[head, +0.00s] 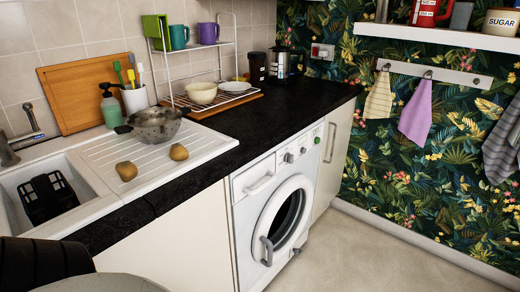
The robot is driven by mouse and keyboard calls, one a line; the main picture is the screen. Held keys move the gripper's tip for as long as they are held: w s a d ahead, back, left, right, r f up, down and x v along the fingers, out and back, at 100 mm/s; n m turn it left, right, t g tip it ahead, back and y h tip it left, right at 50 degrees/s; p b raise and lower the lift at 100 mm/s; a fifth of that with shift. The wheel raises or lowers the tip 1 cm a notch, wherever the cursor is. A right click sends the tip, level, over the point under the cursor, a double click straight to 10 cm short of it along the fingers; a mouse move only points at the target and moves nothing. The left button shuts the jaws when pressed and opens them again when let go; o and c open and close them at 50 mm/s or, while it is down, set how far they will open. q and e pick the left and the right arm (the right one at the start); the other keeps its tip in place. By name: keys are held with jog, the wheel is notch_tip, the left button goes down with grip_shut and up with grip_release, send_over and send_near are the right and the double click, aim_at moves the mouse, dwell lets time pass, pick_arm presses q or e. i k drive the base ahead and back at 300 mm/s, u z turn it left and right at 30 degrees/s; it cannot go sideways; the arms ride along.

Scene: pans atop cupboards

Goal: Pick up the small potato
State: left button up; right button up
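Two brown potatoes lie on the white ribbed draining board (112,149) beside the sink. The small potato (178,152) is the one on the right, near the front edge of the board. The slightly larger potato (126,171) lies to its left, nearer the sink basin. The two are apart, with bare board between them. A grey metal pan (155,124) stands on the board just behind them. Neither of my grippers shows in the head view.
The sink basin (22,183) holds a black rack (47,198). A wire shelf (205,95) holds bowls and mugs. The black worktop (255,118) right of the draining board is mostly clear.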

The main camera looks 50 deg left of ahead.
aim_at(178, 153)
jog(key=z, duration=0.2)
jog(key=i, duration=1.6)
jog(key=u, duration=3.25)
